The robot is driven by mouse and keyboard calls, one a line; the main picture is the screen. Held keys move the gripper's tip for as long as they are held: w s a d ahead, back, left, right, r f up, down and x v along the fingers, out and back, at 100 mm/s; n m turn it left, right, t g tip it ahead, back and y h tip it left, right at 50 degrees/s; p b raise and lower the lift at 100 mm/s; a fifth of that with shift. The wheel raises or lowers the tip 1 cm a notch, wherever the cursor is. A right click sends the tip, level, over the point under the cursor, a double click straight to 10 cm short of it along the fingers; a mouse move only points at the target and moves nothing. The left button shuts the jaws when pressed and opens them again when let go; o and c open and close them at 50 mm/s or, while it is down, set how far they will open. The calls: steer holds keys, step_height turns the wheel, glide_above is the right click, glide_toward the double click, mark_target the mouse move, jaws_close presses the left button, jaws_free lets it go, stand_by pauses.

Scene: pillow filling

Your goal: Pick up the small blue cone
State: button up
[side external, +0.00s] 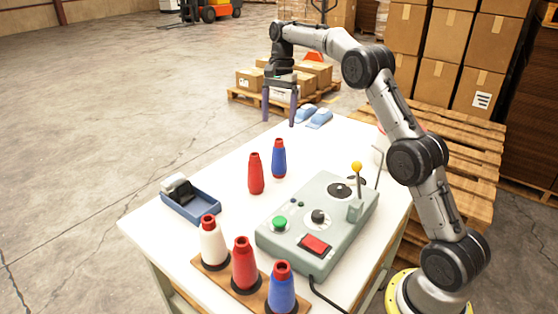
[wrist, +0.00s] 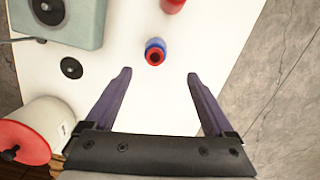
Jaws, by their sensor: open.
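The small blue cone (side external: 279,160) with a red top stands upright on the white table, just behind and right of a small red cone (side external: 255,175). My gripper (side external: 279,123) is open and empty, pointing down above the table's far part. It is higher than the blue cone and apart from it. In the wrist view the blue cone (wrist: 155,46) is seen from above, beyond the fingertips and roughly centred between the spread fingers of my gripper (wrist: 159,74). The red cone (wrist: 172,5) is cut off at the top edge there.
A grey-green control box (side external: 318,222) stands right of the small cones. Larger white, red and blue cones stand on a wooden board (side external: 215,267) at the front. A blue tray (side external: 192,206) is at left. Blue items (side external: 319,118) lie at the far edge. Bare table surrounds the cones.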

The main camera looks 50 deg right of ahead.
mark_target(278, 153)
steer(key=f, duration=0.6)
steer(key=shift+s+a+f, duration=0.1)
steer(key=shift+a, duration=0.3)
steer(key=shift+s+a+f, duration=0.15)
steer(key=shift+f, duration=0.75)
steer(key=shift+s+a+f, duration=0.1)
steer(key=shift+s+f, duration=0.1)
steer(key=shift+f, duration=0.7)
steer(key=shift+s+a+f, duration=0.15)
steer(key=shift+f, duration=0.75)
jaws_close()
